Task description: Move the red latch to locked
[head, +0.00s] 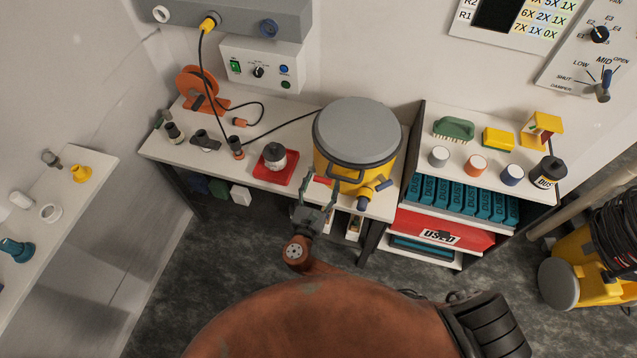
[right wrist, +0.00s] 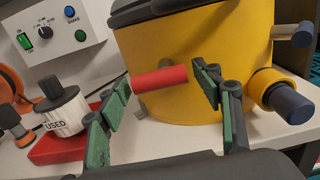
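The red latch (head: 322,181) is a short red bar on the front of the yellow canister (head: 345,178), which has a grey lid (head: 357,130) and stands on the bench. In the right wrist view the latch (right wrist: 160,80) lies roughly level on a small grey mount against the yellow wall (right wrist: 195,45). My right gripper (head: 318,196) is open in front of the canister. In the right wrist view its green-padded fingers (right wrist: 164,88) stand apart, one toward each end of the latch; I cannot tell whether either touches it. My left gripper is not in view.
A white filter marked USED (right wrist: 65,112) sits on a red base (head: 262,170) left of the canister. A capped yellow port (head: 372,192) sticks out right of the latch. A shelf unit (head: 410,185) stands to the right. A control box (head: 262,65) hangs behind.

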